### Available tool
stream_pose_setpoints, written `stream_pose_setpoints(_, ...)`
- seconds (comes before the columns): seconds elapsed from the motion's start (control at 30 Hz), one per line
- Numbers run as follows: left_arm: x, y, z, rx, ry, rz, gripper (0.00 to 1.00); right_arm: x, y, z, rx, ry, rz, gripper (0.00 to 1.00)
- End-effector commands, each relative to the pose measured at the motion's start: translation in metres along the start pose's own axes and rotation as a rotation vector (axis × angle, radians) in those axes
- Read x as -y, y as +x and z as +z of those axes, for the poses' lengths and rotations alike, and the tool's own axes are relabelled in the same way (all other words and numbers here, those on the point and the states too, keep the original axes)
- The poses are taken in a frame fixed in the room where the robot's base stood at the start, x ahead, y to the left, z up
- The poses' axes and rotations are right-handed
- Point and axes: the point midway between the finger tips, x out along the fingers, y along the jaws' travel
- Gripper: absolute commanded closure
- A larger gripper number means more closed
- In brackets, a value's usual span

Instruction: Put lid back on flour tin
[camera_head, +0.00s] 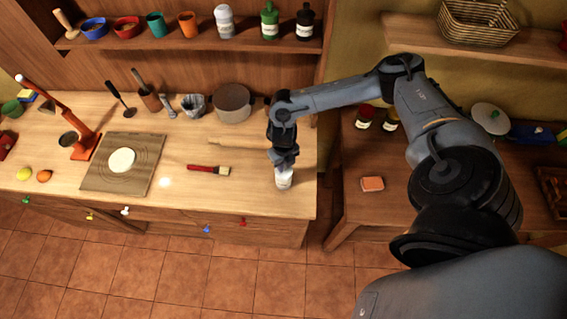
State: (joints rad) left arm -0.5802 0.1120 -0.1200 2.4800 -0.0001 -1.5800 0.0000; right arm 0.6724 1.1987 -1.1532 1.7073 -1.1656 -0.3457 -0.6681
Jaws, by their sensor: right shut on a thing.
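A small white tin (284,180), which looks like the flour tin, stands on the wooden counter near its right front corner. My right gripper (283,165) points down directly at the top of the tin. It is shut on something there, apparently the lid. The lid is mostly hidden by the gripper, and I cannot tell whether it touches the tin's rim. My left gripper is not in view.
A red-handled brush (209,170) lies left of the tin, and a rolling pin (234,144) lies behind. A grey pot (233,102) stands farther back. A board (123,164) with dough is at left. A gap separates the right-hand table (345,205).

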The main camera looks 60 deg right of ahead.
Motion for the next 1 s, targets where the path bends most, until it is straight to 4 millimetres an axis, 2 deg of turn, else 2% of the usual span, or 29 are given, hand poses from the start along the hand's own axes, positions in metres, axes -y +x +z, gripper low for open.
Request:
stream_pose_setpoints(0.23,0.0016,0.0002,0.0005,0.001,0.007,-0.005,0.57,-0.0002,0.0,0.0001,0.0,0.0,0.0,1.0)
stream_pose_setpoints(0.27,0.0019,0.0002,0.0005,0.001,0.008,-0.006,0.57,-0.0003,0.0,0.0,0.0,0.0,0.001,0.77)
stream_pose_setpoints(0.43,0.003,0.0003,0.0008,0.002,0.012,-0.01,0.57,-0.0003,0.0,0.0001,0.0,0.0,0.001,0.51)
stream_pose_setpoints(0.67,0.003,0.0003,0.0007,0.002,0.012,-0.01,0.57,-0.0003,0.0,0.0,0.0,0.0,0.001,0.48)
stream_pose_setpoints(0.8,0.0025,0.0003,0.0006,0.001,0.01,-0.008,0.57,-0.0003,0.0,0.0,0.0,0.0,0.001,0.26)
stream_pose_setpoints(0.83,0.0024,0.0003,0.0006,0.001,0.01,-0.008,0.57,-0.0003,0.0,0.0,0.0,0.0,0.001,0.24)
stream_pose_setpoints(1.0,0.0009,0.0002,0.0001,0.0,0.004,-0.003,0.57,-0.0003,0.0,0.0,0.0,0.0,0.001,0.24)
